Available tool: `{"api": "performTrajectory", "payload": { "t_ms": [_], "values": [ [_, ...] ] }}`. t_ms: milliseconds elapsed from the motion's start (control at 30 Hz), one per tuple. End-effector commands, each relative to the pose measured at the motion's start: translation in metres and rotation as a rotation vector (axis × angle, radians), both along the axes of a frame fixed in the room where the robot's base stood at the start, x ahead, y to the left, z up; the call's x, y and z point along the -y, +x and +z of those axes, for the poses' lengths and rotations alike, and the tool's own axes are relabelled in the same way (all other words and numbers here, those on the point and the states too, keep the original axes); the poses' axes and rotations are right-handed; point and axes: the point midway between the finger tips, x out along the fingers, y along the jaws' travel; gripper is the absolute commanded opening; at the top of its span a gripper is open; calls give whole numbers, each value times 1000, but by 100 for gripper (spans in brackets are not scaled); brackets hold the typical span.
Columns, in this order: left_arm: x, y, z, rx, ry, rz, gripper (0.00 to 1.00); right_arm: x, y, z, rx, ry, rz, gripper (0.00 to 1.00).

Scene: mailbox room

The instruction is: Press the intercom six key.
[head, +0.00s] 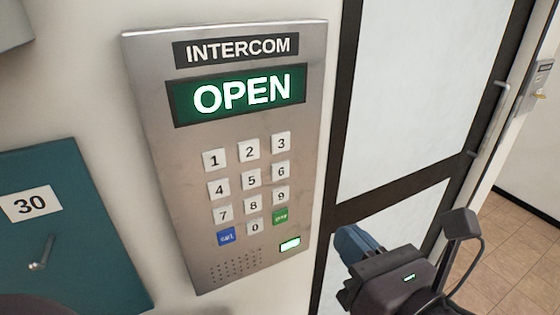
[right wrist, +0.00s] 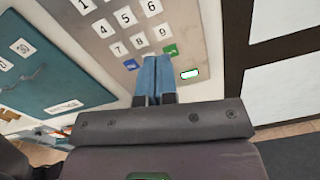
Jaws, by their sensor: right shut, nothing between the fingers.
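The intercom panel (head: 235,60) is a brushed-metal plate on the wall with a green display (head: 241,94) reading "OPEN". Its white six key (head: 281,171) is in the right column, below 3 and above 9. The six key also shows at the top edge of the right wrist view (right wrist: 151,6). My right gripper (head: 354,243) has blue fingers, shut and empty, to the lower right of the panel in the head view. In the right wrist view its fingers (right wrist: 153,66) overlap the bottom of the keypad, and the 0 key is hidden there. My left gripper is not in view.
A teal mailbox door (head: 75,225) numbered 30 is left of the panel. A dark-framed door with pale panes (head: 400,90) stands to the right. A small green-white light (head: 290,244) glows at the panel's lower right. Tiled floor (head: 510,250) shows beyond the door.

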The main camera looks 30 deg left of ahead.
Motion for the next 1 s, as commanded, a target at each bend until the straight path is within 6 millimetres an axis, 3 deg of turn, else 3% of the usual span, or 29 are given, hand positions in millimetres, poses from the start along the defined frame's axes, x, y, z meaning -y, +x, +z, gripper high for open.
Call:
{"api": "performTrajectory", "payload": {
  "t_ms": [200,667,1000],
  "values": [
    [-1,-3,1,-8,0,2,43,0,-9,10,156,-104,23,0],
    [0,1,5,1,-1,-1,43,-2,-9,10,173,-115,24,0],
    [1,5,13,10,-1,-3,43,-41,13,11,172,-113,24,0]
  ]
}}
